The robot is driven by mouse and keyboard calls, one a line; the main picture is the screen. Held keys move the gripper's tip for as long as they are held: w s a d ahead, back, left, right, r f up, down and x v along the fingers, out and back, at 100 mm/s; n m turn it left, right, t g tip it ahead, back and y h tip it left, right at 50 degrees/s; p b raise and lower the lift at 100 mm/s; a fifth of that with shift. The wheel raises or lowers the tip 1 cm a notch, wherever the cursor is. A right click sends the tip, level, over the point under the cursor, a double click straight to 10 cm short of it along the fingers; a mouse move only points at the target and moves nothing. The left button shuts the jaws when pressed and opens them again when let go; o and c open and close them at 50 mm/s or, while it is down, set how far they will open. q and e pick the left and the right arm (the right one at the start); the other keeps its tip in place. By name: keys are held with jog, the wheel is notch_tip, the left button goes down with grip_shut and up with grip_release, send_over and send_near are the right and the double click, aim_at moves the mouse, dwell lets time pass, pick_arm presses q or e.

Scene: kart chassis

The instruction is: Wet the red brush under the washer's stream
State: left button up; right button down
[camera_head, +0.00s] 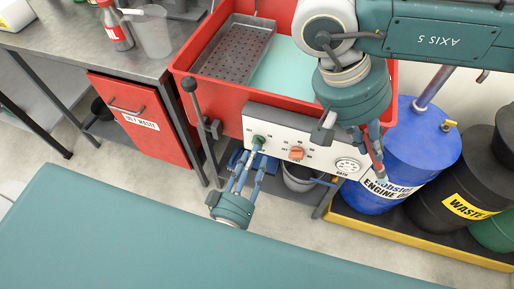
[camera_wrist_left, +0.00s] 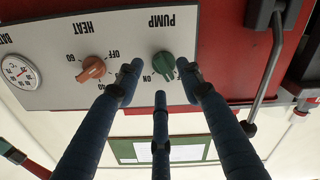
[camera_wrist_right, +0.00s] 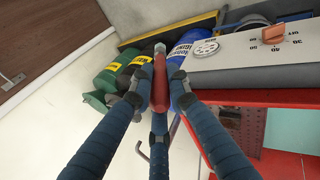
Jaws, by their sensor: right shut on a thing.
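The red washer (camera_head: 180,66) has a basin with a perforated metal tray (camera_head: 235,50) and pale green floor. Its white front panel carries a green PUMP knob (camera_head: 258,141), also in the left wrist view (camera_wrist_left: 164,64), and an orange HEAT knob (camera_head: 296,153). My left gripper (camera_head: 252,153) is at the PUMP knob, its fingertips apart on either side; contact is unclear. My right gripper (camera_head: 369,143) is shut on the red brush (camera_wrist_right: 160,86), held in front of the panel's right end, outside the basin. The brush's tip points away from the gripper. I see no water stream.
Blue (camera_head: 413,150) and black (camera_head: 456,178) drums stand on a yellow-edged tray at right. A workbench (camera_head: 95,45) with a red bottle (camera_head: 115,28) and a clear jug (camera_head: 152,33) is at left. A bucket (camera_head: 300,177) sits under the washer. A dark lever (camera_head: 196,110) rises at its left corner.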

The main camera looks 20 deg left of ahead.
aim_at(258, 143)
pick_arm(q)
jog(key=shift+w, duration=1.7)
pick_arm(e)
jog(key=shift+r, duration=0.15)
pick_arm(q)
grip_shut()
pick_arm(e)
jog(key=shift+r+p, duration=0.3)
jog(key=shift+p, duration=0.05)
jog(key=shift+r, duration=0.15)
pick_arm(q)
jog(key=n, duration=0.3)
jog(key=shift+r+n, duration=0.1)
jog(key=shift+n, duration=0.2)
grip_release()
jog(key=shift+s, duration=0.15)
